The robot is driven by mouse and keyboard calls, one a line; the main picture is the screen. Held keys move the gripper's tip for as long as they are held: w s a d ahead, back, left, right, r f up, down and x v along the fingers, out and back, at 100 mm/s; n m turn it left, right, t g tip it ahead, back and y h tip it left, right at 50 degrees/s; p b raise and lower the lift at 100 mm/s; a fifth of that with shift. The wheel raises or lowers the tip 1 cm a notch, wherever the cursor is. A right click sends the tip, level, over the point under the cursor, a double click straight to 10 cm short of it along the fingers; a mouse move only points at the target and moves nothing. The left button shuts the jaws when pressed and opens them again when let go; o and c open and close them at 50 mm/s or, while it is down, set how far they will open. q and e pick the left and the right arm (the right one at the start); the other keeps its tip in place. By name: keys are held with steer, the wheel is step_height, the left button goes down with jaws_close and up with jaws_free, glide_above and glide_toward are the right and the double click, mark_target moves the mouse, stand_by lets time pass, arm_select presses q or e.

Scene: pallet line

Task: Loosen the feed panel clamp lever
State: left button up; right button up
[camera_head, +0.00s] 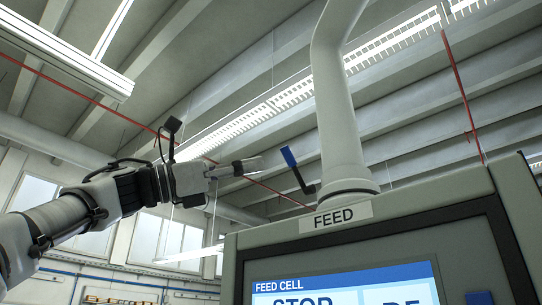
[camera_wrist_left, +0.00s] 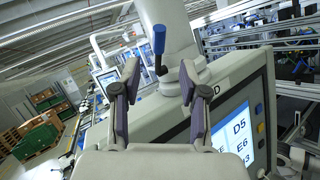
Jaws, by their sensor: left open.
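The clamp lever (camera_head: 289,157) has a blue handle on a dark bent stem and sits at the foot of the pale post above the FEED panel (camera_head: 448,198). In the head view its handle tilts up to the left. My left gripper (camera_head: 250,167) is open and empty, to the left of the handle and apart from it. In the left wrist view the lever (camera_wrist_left: 159,40) stands beyond the gap between the open fingers, near the middle, with its stem running down to the post's base. My right gripper is in neither view.
The pale post (camera_head: 341,120) rises from the panel top just right of the lever. The lit screen (camera_head: 345,285) is below. The left wrist view shows green crates (camera_wrist_left: 38,140) on the floor at left and line equipment at right. The air around my left gripper looks clear.

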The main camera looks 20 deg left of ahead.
mark_target(283, 153)
arm_select(q)
steer(key=p+x, duration=0.2)
steer(key=x, duration=0.2)
steer(key=p+x, duration=0.3)
steer(key=x, duration=0.2)
steer(key=shift+w+a, duration=0.1)
steer(key=shift+w, duration=0.4)
steer(key=shift+s+d+r+p, duration=0.1)
steer(key=shift+d+p, duration=0.2)
steer(key=shift+s+a+r, duration=0.1)
steer(key=shift+s+a, duration=0.25)
steer(key=shift+s, duration=0.2)
steer(key=shift+s+a, duration=0.3)
steer(key=shift+s, duration=0.2)
steer(key=shift+w+d+f, duration=0.2)
steer(key=shift+w+d, duration=0.15)
steer(key=shift+w, duration=0.4)
jaws_close()
steer(key=shift+s, duration=0.1)
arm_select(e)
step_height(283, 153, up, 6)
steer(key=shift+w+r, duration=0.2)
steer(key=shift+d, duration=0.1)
